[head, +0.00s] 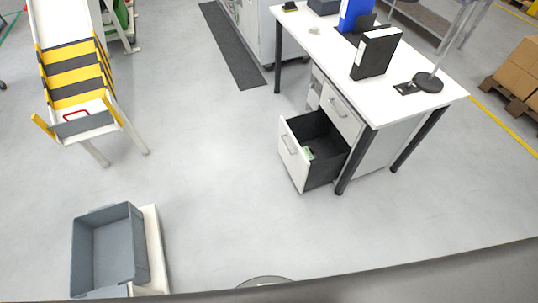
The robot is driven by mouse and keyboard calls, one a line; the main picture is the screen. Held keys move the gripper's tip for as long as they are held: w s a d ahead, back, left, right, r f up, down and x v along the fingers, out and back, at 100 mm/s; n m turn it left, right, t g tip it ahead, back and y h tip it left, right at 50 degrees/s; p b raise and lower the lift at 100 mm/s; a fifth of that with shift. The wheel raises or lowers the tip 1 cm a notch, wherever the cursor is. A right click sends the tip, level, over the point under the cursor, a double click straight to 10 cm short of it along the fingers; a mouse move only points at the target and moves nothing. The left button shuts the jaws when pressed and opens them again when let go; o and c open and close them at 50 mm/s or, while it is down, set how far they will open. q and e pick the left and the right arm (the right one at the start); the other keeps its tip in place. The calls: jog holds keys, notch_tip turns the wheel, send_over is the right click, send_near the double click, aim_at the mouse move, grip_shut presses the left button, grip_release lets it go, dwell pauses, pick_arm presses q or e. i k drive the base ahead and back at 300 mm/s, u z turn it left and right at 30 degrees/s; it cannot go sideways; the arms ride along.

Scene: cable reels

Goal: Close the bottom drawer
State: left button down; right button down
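The bottom drawer (293,154) is pulled out of the white cabinet under the desk.
The white desk (440,93) stands on dark legs, one of them (356,161) close beside the open drawer. On it are a black binder (375,53) and a lamp base (428,82). A grey bin (104,249) stands at lower left. The floor before the drawer is clear.

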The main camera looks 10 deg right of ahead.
aim_at(315, 129)
jog(key=u, duration=0.55)
jog(key=i, duration=0.85)
jog(key=z, duration=2.5)
